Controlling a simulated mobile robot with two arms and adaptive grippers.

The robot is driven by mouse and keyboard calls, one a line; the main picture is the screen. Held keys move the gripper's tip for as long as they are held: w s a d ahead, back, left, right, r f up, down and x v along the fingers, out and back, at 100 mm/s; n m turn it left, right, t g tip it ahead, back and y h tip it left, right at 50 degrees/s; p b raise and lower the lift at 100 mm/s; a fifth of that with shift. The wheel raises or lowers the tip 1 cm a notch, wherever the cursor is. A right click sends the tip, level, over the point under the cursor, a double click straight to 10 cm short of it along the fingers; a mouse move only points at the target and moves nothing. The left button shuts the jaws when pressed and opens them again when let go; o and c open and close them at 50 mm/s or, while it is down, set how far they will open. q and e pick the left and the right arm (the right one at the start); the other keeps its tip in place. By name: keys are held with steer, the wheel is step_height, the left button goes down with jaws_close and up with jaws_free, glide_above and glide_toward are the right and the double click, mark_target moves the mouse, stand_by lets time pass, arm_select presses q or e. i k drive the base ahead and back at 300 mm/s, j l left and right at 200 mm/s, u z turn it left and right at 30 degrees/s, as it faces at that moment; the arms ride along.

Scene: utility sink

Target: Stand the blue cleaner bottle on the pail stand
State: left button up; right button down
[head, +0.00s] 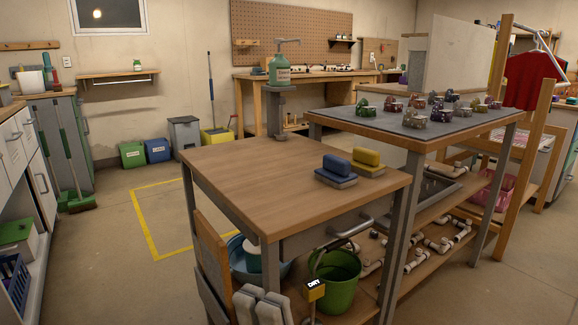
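I cannot make out a clearly blue bottle. I cannot tell which thing is the pail stand. My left gripper is not in view.
A blue and a yellow sponge block (367,160) lie on the wooden worktop (265,175); its left part is clear. A blue basin (275,268) and pipe pieces lie below. Open floor is at left.

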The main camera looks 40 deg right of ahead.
mark_target(282, 190)
steer(key=i+j+z, duration=0.35)
steer(key=z, duration=0.15)
steer(key=i+z, duration=0.1)
steer(key=z, duration=1.15)
